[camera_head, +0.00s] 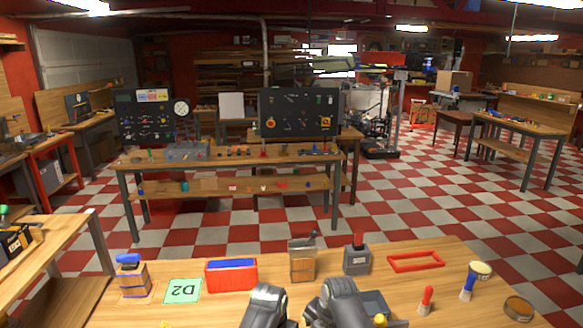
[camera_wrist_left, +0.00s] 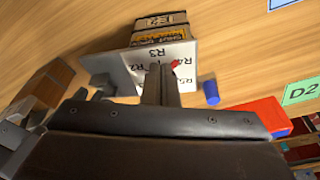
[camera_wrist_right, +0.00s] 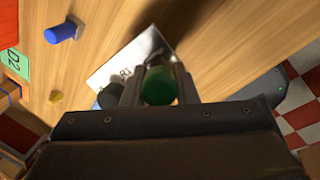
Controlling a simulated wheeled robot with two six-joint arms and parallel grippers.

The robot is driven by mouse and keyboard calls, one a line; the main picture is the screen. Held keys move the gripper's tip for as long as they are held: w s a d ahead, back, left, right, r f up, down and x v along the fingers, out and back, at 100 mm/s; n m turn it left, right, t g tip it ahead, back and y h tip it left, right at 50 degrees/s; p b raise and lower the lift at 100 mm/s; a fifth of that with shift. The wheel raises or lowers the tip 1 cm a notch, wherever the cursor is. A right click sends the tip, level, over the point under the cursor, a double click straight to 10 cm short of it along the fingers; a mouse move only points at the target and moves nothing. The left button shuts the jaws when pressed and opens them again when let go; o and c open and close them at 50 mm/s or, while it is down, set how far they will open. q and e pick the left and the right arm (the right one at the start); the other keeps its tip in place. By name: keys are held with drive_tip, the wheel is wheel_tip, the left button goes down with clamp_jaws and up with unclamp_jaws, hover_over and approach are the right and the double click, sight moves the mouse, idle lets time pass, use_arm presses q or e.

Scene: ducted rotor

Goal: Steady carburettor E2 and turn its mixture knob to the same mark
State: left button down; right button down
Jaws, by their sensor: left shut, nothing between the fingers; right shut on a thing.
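In the left wrist view my left gripper (camera_wrist_left: 161,88) is shut and empty. What lies under both grippers is partly hidden. The head view shows my arms but not the fingertips.
A green D2 card (camera_head: 183,291), red box (camera_head: 231,275), wooden block with blue top (camera_head: 133,279), wooden block with grey top (camera_head: 303,265), grey box with red lever (camera_head: 357,260) and red frame (camera_head: 415,262) stand on the bench. A blue cylinder (camera_wrist_left: 210,92) is near my left gripper.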

use_arm(q)
drive_tip(key=shift+w+d, duration=0.2)
drive_tip(key=shift+w, duration=0.4)
idle(0.6)
drive_tip(key=shift+w+a, duration=0.1)
drive_tip(key=shift+a, duration=0.25)
idle(0.4)
drive_tip(key=shift+s+a, duration=0.2)
drive_tip(key=shift+s, duration=0.15)
wheel_tip(320, 180, up, 6)
idle(0.7)
drive_tip(key=shift+w+d, duration=0.1)
drive_tip(key=shift+d+f, duration=0.2)
drive_tip(key=shift+f, duration=1.3)
drive_tip(key=shift+d+f, duration=0.2)
drive_tip(key=shift+f, duration=1.25)
drive_tip(key=shift+w+d, duration=0.15)
drive_tip(key=shift+w, duration=0.35)
